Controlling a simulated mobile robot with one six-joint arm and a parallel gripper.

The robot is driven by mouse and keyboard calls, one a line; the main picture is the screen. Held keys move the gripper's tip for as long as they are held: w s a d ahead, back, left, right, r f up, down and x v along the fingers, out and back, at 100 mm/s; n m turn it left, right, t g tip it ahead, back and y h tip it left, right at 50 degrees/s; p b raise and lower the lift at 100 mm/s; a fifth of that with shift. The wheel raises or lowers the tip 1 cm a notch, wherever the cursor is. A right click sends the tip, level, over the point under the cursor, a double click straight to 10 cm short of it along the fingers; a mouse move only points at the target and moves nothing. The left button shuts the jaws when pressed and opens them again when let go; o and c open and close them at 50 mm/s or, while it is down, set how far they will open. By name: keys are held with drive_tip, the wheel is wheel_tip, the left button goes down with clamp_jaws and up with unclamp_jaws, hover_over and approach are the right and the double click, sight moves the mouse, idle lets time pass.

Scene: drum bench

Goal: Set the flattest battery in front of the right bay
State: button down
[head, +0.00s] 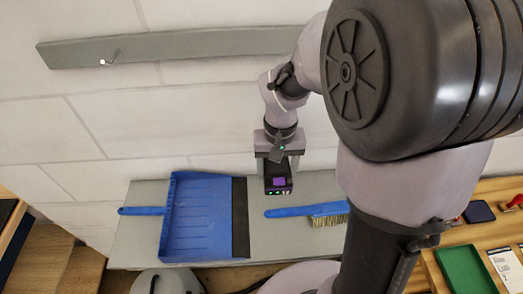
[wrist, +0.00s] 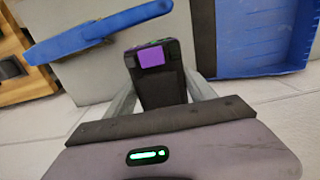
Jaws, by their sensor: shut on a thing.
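A black battery (head: 278,184) with a purple label hangs in my gripper (head: 278,174), above the grey shelf. Small lights, some green, show along its lower edge in the head view. In the wrist view the battery (wrist: 160,88) sits between the two grey fingers of my gripper (wrist: 163,98), which is shut on it. Its purple label faces the wrist camera. I cannot make out the right bay or any other battery in these views.
A blue dustpan (head: 200,220) and a blue-handled brush (head: 310,210) lie on the grey shelf (head: 140,235). A green tray (head: 465,270), a white card (head: 507,267) and a dark blue item (head: 479,211) are on a wooden bench at right. My arm hides part of that side.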

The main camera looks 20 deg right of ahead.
wheel_tip(320, 180, down, 8)
drive_tip(key=shift+r+b, duration=0.2)
drive_tip(key=shift+b, duration=0.9)
drive_tip(key=shift+w+f, duration=0.1)
drive_tip(key=shift+w, duration=0.15)
drive_tip(key=shift+s, duration=0.1)
drive_tip(key=shift+f, duration=0.2)
drive_tip(key=shift+c, duration=1.6)
unclamp_jaws()
drive_tip(key=shift+r, duration=0.15)
